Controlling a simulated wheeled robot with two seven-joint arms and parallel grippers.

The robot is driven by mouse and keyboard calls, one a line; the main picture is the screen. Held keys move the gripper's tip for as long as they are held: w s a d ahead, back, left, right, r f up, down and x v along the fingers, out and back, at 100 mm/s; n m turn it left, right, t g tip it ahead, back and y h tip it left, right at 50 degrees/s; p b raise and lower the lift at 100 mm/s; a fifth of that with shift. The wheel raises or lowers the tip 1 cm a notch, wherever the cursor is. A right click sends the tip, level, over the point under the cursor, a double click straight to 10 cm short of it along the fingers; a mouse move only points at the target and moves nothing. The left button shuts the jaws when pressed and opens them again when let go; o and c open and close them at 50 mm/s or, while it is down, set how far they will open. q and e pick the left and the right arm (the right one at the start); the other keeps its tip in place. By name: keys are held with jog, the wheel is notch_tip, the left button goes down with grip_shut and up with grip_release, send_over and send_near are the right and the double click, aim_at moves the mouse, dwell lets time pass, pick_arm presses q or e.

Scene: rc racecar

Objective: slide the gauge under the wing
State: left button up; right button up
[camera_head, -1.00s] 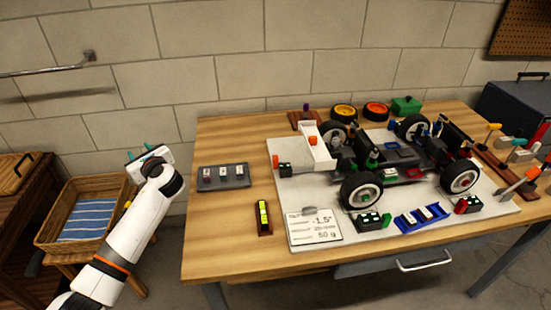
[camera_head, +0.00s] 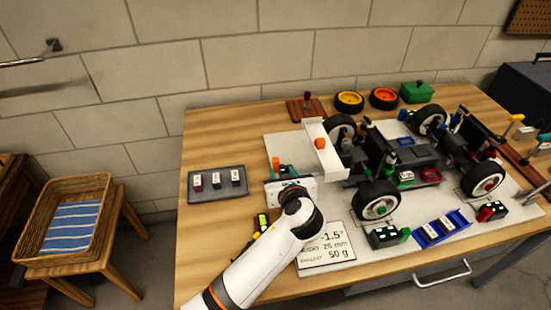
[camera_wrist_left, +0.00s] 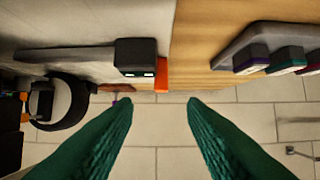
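The white wing (camera_head: 322,150) with an orange patch stands at the left end of the car (camera_head: 390,165). What looks like the gauge, a black block (camera_wrist_left: 137,58) with white marks and an orange tab (camera_wrist_left: 161,75), lies at the board's left edge. In the head view its orange tab (camera_head: 276,163) shows, and my gripper hides most of the block. In the wrist view a flat grey strip runs left from the block. My left gripper (camera_head: 287,171) is beside the block, left of the wing. Its green fingers (camera_wrist_left: 160,105) are apart, with nothing between them. My right gripper is not in view.
A grey tray (camera_head: 217,184) with small blocks lies to the left. A label card (camera_head: 325,247) and a level (camera_head: 262,222) are near my left arm. Other black blocks and a blue holder (camera_head: 441,228) line the board's front. Wheels (camera_head: 348,102) stand behind.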

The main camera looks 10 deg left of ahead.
aim_at(277, 162)
pick_arm(q)
jog(key=x, duration=0.4)
jog(key=shift+f, duration=0.15)
jog(key=b+x, duration=0.1)
jog(key=x, duration=0.3)
jog(key=shift+w+a+f, duration=0.2)
jog(key=shift+w+a, duration=0.05)
jog(key=shift+w, duration=0.25)
jog(key=shift+c, duration=0.7)
grip_shut()
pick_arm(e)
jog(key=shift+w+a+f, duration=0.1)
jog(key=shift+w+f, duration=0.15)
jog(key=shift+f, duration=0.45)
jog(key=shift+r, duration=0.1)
